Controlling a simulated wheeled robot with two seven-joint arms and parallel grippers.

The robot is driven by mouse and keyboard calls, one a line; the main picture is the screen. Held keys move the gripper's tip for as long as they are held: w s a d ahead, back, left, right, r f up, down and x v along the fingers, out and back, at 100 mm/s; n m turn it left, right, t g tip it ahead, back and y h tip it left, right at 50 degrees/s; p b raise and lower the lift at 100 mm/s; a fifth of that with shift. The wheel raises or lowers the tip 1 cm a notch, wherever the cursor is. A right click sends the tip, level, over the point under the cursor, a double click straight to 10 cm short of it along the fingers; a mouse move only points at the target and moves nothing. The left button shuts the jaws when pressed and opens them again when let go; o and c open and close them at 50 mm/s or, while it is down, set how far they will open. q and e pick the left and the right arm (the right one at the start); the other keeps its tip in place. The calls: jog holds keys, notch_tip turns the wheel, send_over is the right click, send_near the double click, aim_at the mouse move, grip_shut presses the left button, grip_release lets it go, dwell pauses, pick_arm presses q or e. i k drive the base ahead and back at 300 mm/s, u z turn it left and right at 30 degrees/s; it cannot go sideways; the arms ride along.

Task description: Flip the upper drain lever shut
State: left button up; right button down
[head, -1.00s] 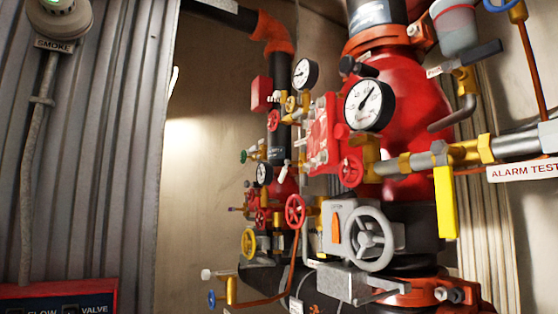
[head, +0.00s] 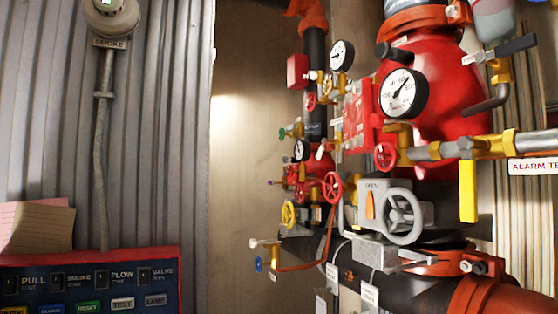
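Two levers show on the riser at the right, and I cannot tell for certain which is the upper drain lever. A black-handled lever (head: 512,48) sits at the upper right, roughly level and slightly tilted, above a grey bent pipe. A yellow lever (head: 468,192) hangs straight down below the horizontal brass and grey pipe (head: 445,150), left of the alarm test label (head: 533,167). Neither of my grippers is in view, and nothing touches these levers.
A grey handwheel (head: 402,217) and gauge (head: 404,93) stand out from the large red riser body (head: 450,80). Small red, yellow and blue valve wheels crowd the middle. A panel (head: 90,283) with switches is at lower left, beside the corrugated wall (head: 160,130).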

aim_at(320, 152)
jog(key=u, duration=0.4)
jog(key=k, duration=0.45)
jog(key=z, duration=0.15)
jog(key=i, duration=1.4)
jog(key=u, duration=0.3)
